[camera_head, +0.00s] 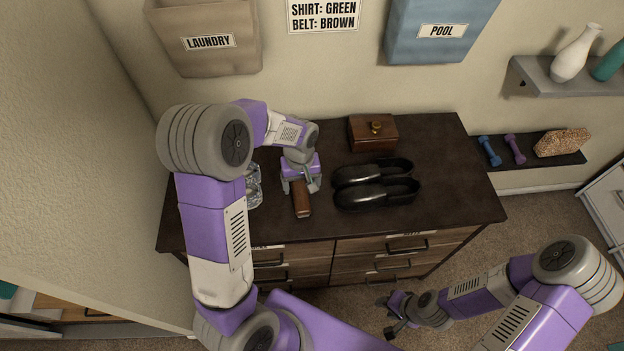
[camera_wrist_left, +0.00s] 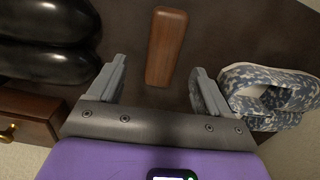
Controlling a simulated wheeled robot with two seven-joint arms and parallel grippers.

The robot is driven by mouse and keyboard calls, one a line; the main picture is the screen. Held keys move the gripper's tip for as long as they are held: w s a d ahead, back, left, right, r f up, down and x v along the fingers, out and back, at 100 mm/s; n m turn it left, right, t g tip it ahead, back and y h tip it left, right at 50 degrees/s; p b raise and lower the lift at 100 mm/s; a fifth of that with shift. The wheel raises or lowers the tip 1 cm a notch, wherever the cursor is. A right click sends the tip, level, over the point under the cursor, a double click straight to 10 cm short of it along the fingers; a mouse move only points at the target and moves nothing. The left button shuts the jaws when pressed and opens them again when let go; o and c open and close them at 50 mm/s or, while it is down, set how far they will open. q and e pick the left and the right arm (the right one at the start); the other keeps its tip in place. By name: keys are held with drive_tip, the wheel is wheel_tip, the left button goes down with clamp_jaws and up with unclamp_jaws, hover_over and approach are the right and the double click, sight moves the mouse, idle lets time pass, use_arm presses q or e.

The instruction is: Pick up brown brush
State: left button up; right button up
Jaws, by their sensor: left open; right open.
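The brown brush (camera_head: 302,200) lies on the dark dresser top, left of the black shoes. It also shows in the left wrist view (camera_wrist_left: 165,48), lying lengthwise between and beyond my fingers. My left gripper (camera_head: 301,188) is open above the brush's far end, with one finger on each side of its line. In the left wrist view my left gripper (camera_wrist_left: 155,88) holds nothing, and I cannot tell its exact height above the brush. My right gripper (camera_head: 392,312) is open and empty, low in front of the dresser.
Black shoes (camera_head: 375,194) lie right of the brush. A wooden box (camera_head: 373,133) with a brass knob stands behind them. Blue-grey patterned shoes (camera_wrist_left: 270,92) lie on the brush's other side, partly behind my left arm in the head view. The dresser top (camera_head: 450,150) is clear at the right.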

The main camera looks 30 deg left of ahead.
sight(301, 195)
use_arm(q)
drive_tip(key=shift+w+a+f, duration=0.1)
drive_tip(key=shift+s+f+b, duration=0.3)
drive_tip(key=shift+s+f, duration=0.05)
drive_tip(key=shift+f, duration=0.75)
wheel_tip(301, 195, down, 5)
drive_tip(key=shift+r+b, duration=0.2)
drive_tip(key=shift+b, duration=0.45)
drive_tip(key=shift+c, duration=0.4)
drive_tip(key=shift+w, duration=0.1)
drive_tip(key=c, duration=1)
